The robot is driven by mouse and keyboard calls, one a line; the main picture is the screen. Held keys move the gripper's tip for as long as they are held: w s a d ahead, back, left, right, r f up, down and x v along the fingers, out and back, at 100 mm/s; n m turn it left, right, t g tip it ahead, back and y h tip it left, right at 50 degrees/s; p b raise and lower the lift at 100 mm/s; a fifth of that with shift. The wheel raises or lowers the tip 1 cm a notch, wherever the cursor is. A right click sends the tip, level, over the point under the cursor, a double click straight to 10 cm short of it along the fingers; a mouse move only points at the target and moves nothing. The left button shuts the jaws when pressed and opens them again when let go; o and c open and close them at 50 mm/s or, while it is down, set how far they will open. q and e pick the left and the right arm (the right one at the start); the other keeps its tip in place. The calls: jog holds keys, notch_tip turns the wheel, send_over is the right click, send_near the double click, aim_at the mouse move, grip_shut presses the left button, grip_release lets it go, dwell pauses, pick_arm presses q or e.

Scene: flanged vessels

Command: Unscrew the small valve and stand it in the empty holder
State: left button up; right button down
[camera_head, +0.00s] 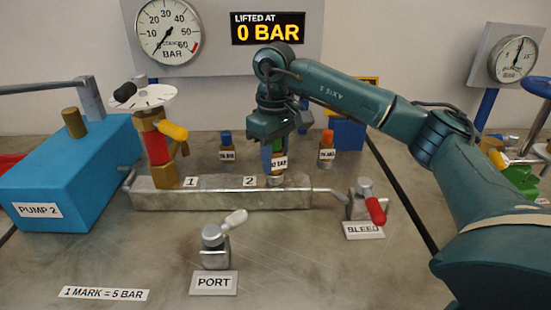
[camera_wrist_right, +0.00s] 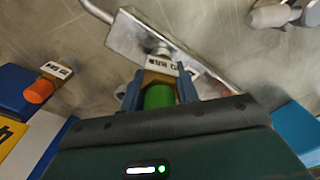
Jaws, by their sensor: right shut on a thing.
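The small valve (camera_head: 279,163) has a green cap, a brass body and a white label. It stands upright over the port marked 2 on the grey metal manifold (camera_head: 225,196). My right gripper (camera_head: 277,152) comes down from above and is shut on it. In the right wrist view the valve's green cap (camera_wrist_right: 159,97) lies between the two fingers of the gripper (camera_wrist_right: 159,90), with a silver fitting below its body. I cannot tell whether its thread is still engaged. The empty holder cannot be made out. My left gripper is not in view.
A blue-capped valve (camera_head: 226,148) and an orange-capped valve (camera_head: 327,148) stand behind the manifold. A red relief valve with a white disc (camera_head: 155,140) rises at port 1. PORT valve (camera_head: 215,245) and BLEED valve (camera_head: 366,200) stand nearer. The gauge sign (camera_head: 268,28) reads 0 BAR.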

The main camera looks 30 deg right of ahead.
jog(key=shift+r, duration=0.2)
jog(key=shift+r+p, duration=0.95)
jog(key=shift+r, duration=0.1)
notch_tip(320, 180, up, 4)
jog(key=p, duration=0.3)
